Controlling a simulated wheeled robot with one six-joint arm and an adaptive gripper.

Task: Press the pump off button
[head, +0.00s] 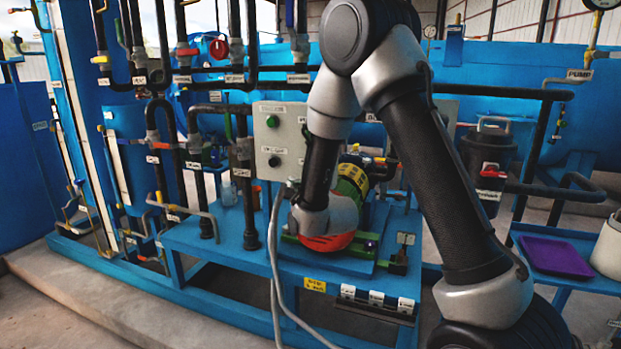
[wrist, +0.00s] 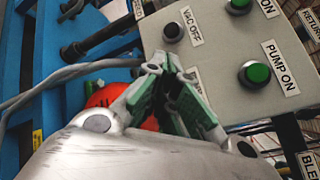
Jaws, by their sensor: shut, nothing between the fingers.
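The grey control panel (wrist: 215,50) fills the upper right of the wrist view. It carries a green PUMP ON button (wrist: 254,73) and a black VAC OFF button (wrist: 173,32). I cannot make out a pump off button; the spot left of PUMP ON is partly covered by my fingers. My gripper (wrist: 170,68) is shut and empty, its fingertips in front of the panel's lower left part; contact cannot be told. In the head view the panel (head: 267,140) stands left of my arm, which hides its right side and my fingers.
Another green button (wrist: 239,5) is at the wrist view's top edge. Grey cables (head: 275,250) hang before the blue bench (head: 220,262). Black pipes (head: 192,125) rise left of the panel. A purple tray (head: 556,257) lies at the right.

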